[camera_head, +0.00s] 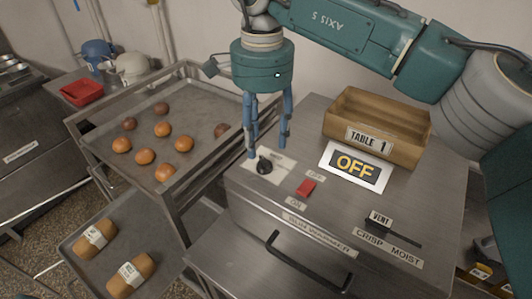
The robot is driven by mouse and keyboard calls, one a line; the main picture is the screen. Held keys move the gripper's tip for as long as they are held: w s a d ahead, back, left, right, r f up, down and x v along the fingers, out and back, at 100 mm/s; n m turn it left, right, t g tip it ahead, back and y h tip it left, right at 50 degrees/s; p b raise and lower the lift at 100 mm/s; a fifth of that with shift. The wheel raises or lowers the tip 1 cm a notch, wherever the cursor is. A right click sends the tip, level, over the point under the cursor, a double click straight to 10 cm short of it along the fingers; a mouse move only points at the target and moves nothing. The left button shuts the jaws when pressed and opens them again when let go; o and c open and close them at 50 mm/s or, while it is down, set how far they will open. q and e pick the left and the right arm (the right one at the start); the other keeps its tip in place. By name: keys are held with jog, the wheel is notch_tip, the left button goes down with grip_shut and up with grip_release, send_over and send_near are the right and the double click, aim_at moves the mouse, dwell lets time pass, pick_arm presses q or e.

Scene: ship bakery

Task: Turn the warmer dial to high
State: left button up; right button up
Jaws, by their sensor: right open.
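The warmer dial (264,165) is a black knob on a pale label plate on the left part of the metal warmer's top (240,190). My right gripper (266,150) points down over the dial with its blue fingers spread. One finger comes down just left of the knob and another stands to its right and behind. I cannot tell whether any finger touches it. The dial's lettering is too small to read. A red switch (306,188) sits right of the dial, between small labels; the lower reads ON. My left gripper is not in view.
An OFF sign (356,165) and a wooden TABLE 1 box (375,113) stand on the warmer, right of the dial. A VENT lever (391,227) and front handle (300,268) are nearer. A rack tray (190,100) with buns is at left.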

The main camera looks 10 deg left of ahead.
aim_at(264, 160)
notch_tip(264, 160, down, 6)
jog(key=shift+w+r+p, duration=0.15)
jog(key=shift+p, duration=0.55)
jog(key=shift+f, duration=0.6)
jog(key=c, duration=0.8)
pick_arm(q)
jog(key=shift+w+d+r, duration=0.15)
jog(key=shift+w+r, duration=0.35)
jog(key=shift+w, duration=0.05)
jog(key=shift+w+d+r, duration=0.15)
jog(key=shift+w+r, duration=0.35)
pick_arm(e)
jog(key=c, duration=0.3)
